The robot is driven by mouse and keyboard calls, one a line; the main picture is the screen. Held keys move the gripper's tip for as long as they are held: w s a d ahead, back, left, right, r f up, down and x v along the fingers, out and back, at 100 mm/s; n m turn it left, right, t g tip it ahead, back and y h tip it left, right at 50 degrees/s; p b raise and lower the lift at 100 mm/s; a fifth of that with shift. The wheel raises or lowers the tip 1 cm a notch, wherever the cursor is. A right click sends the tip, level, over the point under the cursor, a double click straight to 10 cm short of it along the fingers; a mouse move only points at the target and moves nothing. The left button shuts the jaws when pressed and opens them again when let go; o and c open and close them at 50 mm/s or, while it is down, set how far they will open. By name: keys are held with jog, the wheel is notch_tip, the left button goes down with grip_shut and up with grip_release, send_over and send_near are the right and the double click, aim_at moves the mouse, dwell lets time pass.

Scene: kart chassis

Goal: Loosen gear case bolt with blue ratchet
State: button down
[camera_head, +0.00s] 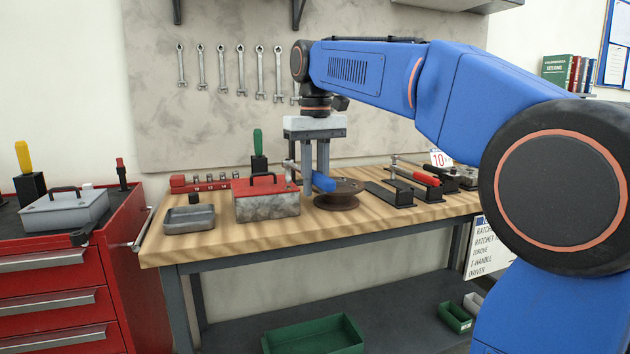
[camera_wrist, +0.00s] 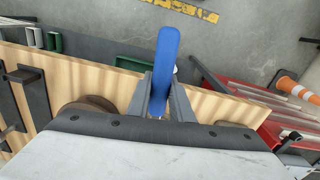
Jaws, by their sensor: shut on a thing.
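My gripper (camera_head: 316,184) is above the wooden workbench, pointing down, with its fingers shut on the blue ratchet (camera_head: 324,184). The blue handle sticks out beyond the fingers. In the wrist view my gripper (camera_wrist: 162,98) has the blue ratchet (camera_wrist: 166,58) between its fingers, and the ratchet's head is hidden. A brown round stand (camera_head: 337,201) is on the bench just below the gripper. I cannot tell whether the ratchet touches it. I cannot make out the gear case or its bolt in either view.
A red-lidded metal box (camera_head: 266,204) stands close left of the gripper, with a grey tray (camera_head: 189,219) beyond it. A red-handled tool (camera_head: 427,179) and black holders (camera_head: 390,193) lie to the right. A red tool cabinet (camera_head: 58,294) stands at the left; wrenches hang behind.

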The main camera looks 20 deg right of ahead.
jog(key=shift+f, duration=0.7)
dwell(0.3)
